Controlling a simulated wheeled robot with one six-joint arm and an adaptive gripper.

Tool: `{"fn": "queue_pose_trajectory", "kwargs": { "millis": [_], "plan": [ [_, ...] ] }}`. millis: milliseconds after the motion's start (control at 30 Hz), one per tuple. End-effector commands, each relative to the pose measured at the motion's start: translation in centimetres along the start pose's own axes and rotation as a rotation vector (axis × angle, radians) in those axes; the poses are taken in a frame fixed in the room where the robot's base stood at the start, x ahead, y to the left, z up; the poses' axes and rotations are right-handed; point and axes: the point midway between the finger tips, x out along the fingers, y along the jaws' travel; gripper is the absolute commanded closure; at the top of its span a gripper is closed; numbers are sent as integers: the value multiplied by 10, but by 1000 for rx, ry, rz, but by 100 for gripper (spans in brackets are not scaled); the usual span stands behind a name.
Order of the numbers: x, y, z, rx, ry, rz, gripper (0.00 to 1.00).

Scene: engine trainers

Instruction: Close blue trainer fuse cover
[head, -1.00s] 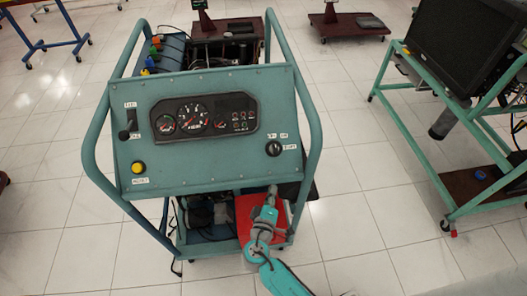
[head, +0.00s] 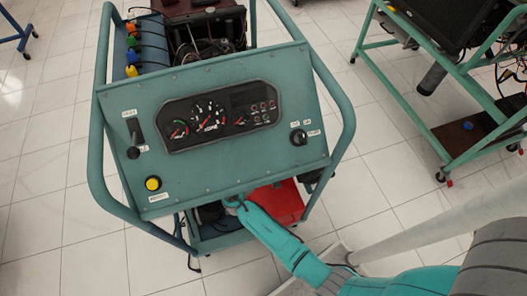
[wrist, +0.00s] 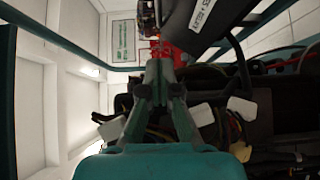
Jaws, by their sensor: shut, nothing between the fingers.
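The blue trainer (head: 215,165) stands in front of me, its sloped gauge panel facing up. My arm reaches in under the panel's lower edge, and my gripper's fingertips are hidden there in the head view. In the wrist view my gripper (wrist: 159,66) is shut and empty, its fingertips close to a small red part (wrist: 168,50); I cannot tell whether they touch.
Wires and white connectors (wrist: 200,114) crowd the space around my gripper. The trainer's tube frame (head: 338,90) rises at both sides of the panel. A green stand (head: 405,95) with a monitor is at the right.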

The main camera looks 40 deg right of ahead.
Motion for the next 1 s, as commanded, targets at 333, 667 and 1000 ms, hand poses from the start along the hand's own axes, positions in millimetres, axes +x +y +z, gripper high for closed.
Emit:
{"fn": "queue_pose_trajectory", "kwargs": {
  "millis": [333,667,1000],
  "plan": [
    [62,0,8,1,-3,0,100],
    [81,0,28,2,-1,-1,100],
    [82,0,28,2,1,-1,100]
  ]
}}
